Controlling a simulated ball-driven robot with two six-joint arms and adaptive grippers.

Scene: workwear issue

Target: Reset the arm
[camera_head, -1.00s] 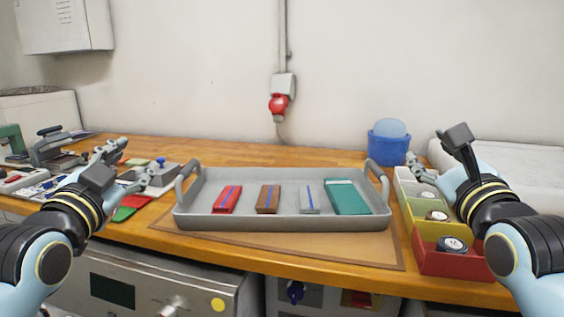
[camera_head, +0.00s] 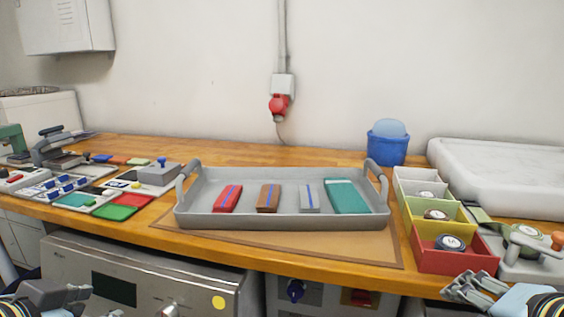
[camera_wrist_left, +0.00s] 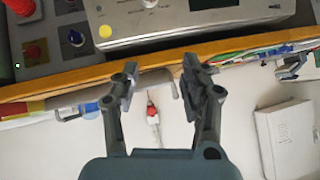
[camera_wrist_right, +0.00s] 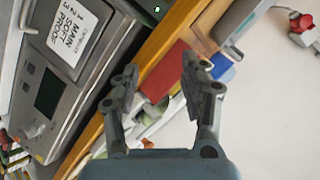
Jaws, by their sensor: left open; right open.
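My left gripper (camera_wrist_left: 159,82) is open and empty in the left wrist view, its two fingers spread apart. In the head view only part of it (camera_head: 72,292) shows low at the left edge, below the bench top. My right gripper (camera_wrist_right: 160,84) is open and empty in the right wrist view. In the head view its fingers (camera_head: 472,288) show at the lower right, in front of the bench edge and below the red bin. A grey tray (camera_head: 290,223) with two handles stands mid-bench, holding red, brown, grey and teal folded items. Neither gripper touches it.
Red (camera_head: 455,262), yellow and white bins stand right of the tray, beside a grey device (camera_head: 525,268). A blue container (camera_head: 388,150) stands behind. Coloured pads and tools (camera_head: 120,207) lie at the left. A steel machine (camera_head: 140,275) is under the bench.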

